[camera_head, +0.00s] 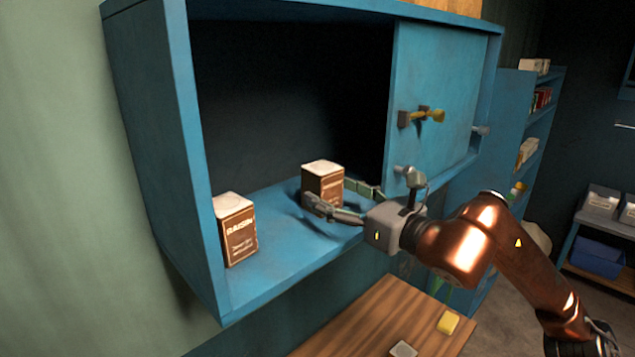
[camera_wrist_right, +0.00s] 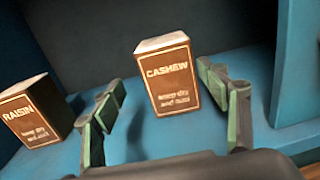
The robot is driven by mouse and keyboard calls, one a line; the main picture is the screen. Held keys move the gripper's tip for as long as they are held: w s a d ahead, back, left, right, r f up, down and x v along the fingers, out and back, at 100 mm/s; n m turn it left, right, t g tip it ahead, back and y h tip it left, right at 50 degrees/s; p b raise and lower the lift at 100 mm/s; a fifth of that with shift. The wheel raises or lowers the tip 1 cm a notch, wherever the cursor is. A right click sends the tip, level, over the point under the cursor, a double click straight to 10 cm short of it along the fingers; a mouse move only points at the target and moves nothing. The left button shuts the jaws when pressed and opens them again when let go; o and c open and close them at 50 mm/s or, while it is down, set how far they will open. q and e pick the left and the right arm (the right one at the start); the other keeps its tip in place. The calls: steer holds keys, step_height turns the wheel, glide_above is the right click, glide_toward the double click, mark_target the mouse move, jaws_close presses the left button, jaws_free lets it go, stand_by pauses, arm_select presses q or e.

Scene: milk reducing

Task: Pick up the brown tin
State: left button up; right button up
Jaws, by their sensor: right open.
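Two brown tins with pale lids stand upright on the floor of the blue cabinet. The tin lettered CASHEW (camera_wrist_right: 168,83) stands at the middle of the cabinet; it also shows in the head view (camera_head: 322,186). The tin lettered RAISIN (camera_head: 238,236) stands near the cabinet's left wall and shows at the left of the wrist view (camera_wrist_right: 32,112). My right gripper (camera_head: 345,197) reaches into the cabinet from the right. Its fingers (camera_wrist_right: 160,88) are open, one on each side of the cashew tin, with a gap to it. My left gripper is not in view.
The blue cabinet (camera_head: 160,150) has a door panel (camera_head: 440,90) with a yellow handle (camera_head: 428,116) at the right, above my right arm. A wooden table (camera_head: 365,325) with a yellow block (camera_head: 448,322) lies below. Shelves (camera_head: 515,120) stand at the right.

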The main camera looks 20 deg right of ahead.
mark_target(333, 188)
steer(key=shift+w+d+r+p, duration=0.1)
steer(key=shift+w+r+p, duration=0.05)
steer(key=shift+p, duration=0.15)
steer(key=shift+w+d+p, duration=0.15)
steer(key=shift+w+p, duration=0.75)
steer(key=shift+w, duration=0.25)
steer(key=shift+p+x, duration=0.5)
steer(key=shift+x, duration=0.65)
steer(key=shift+w+f, duration=0.2)
steer(key=shift+f, duration=0.05)
steer(key=c, duration=1.3)
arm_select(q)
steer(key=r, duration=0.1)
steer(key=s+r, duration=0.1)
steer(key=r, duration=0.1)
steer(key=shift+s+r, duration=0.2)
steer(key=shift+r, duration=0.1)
arm_select(e)
steer(key=shift+r, duration=0.1)
steer(key=shift+c, duration=1.2)
